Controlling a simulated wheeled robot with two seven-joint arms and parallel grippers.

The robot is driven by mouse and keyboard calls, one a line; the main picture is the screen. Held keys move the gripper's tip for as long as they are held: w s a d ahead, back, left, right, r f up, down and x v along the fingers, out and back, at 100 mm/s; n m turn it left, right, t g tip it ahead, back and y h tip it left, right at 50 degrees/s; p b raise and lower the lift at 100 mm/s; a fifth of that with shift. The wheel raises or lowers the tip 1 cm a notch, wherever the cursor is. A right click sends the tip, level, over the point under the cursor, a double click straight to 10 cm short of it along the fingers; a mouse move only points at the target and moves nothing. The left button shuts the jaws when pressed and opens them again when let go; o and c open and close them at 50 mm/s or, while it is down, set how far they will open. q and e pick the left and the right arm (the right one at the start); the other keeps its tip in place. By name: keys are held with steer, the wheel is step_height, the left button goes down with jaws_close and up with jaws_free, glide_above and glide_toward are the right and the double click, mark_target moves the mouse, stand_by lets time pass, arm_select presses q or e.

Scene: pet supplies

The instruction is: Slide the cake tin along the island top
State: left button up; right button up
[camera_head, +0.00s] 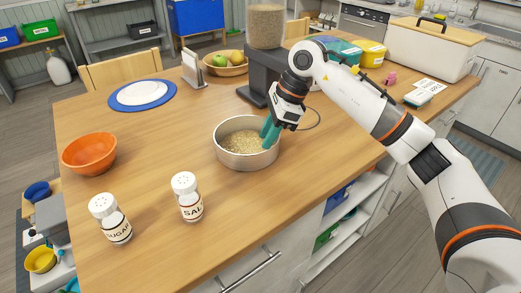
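The cake tin (246,162) is a round silver pan on the wooden island top (160,120), near its middle. It holds a layer of tan, grain-like bits. My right gripper (268,132) reaches in from the right, its teal fingertips at the tin's right rim and partly over the inside. I cannot tell whether the fingers pinch the rim or only touch it. My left gripper is not in view.
Salt (189,197) and sugar (112,220) shakers stand left of the tin near the front edge. An orange bowl (90,154) is further left. A dark-based dispenser (265,72) and a fruit bowl (226,68) stand behind. Wood directly left of the tin is clear.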

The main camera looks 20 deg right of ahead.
steer(key=v, duration=0.5)
steer(key=shift+r, duration=0.2)
stand_by(0.3)
